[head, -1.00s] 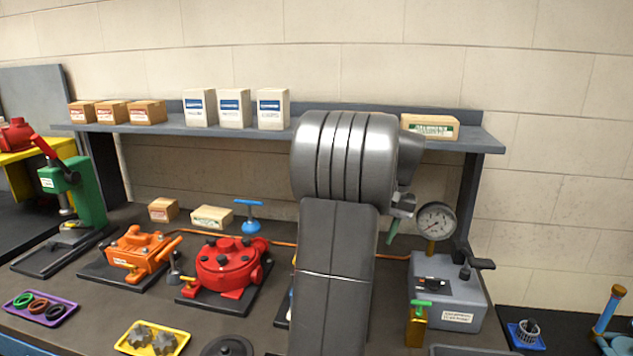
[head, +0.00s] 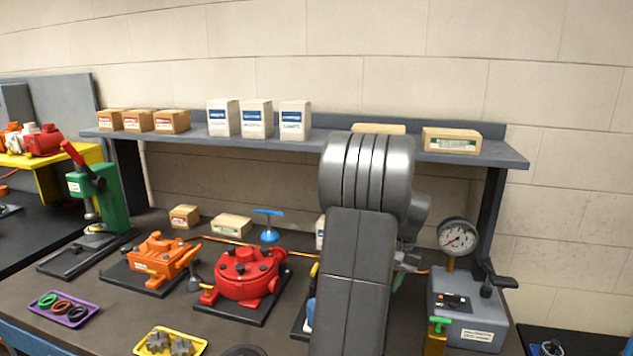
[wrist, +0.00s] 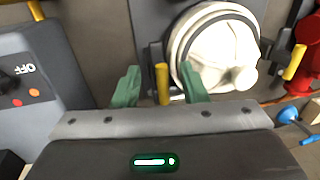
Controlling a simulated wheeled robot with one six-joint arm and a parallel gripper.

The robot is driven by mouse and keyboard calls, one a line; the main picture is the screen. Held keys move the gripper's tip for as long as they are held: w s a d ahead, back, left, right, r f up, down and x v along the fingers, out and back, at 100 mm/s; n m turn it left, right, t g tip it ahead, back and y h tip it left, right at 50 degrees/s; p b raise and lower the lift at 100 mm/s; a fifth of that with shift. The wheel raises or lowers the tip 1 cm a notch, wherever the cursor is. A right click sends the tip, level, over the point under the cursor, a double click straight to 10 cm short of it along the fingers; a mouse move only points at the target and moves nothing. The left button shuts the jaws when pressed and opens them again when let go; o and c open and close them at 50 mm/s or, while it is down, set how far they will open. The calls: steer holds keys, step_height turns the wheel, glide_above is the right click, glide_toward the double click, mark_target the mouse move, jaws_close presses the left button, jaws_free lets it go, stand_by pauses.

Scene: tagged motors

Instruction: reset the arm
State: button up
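My gripper (wrist: 159,76) shows in the wrist view as two green fingers set well apart, with nothing held between them. A yellow handle (wrist: 162,84) shows in the gap, beside a white round-faced motor (wrist: 222,50) beyond the fingers; I cannot tell how far below it is. In the head view my arm stands upright in front of the bench, right of centre. It hides most of the gripper; only a bit of green finger (head: 398,281) shows at its right edge. The arm also hides most of the white motor there.
A red pump (head: 243,275) and an orange unit (head: 152,258) stand left of my arm. A grey box with a gauge (head: 466,312) stands close on the right. A shelf (head: 300,143) with boxes runs behind. Purple (head: 75,317) and yellow trays (head: 140,347) lie in front.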

step_height(320, 180, up, 14)
steer(key=d, duration=0.3)
steer(key=a+f, duration=0.1)
steer(key=f, duration=0.3)
steer(key=a+f, duration=0.1)
steer(key=f, duration=0.4)
steer(key=a+f, duration=0.1)
steer(key=f, duration=0.4)
steer(key=shift+f+m, duration=0.15)
steer(key=shift+m, duration=0.15)
steer(key=shift+a+m+b, duration=0.15)
steer(key=shift+m+b, duration=0.4)
steer(key=shift+m, duration=0.25)
steer(key=m, duration=0.1)
steer(key=m+b, duration=0.1)
steer(key=m, duration=0.1)
steer(key=m+t+b, duration=0.1)
steer(key=shift+a+h, duration=0.3)
steer(key=shift+h, duration=0.1)
steer(key=m, duration=0.1)
steer(key=m+b, duration=0.1)
steer(key=m, duration=0.1)
steer(key=m+b, duration=0.1)
steer(key=shift+w+a+m+h, duration=0.2)
steer(key=shift+w+m+h, duration=0.1)
steer(key=shift+m, duration=0.1)
steer(key=shift+m+t+b, duration=0.3)
steer(key=shift+m+b, duration=0.1)
steer(key=shift+b, duration=0.05)
steer(key=shift+r, duration=0.25)
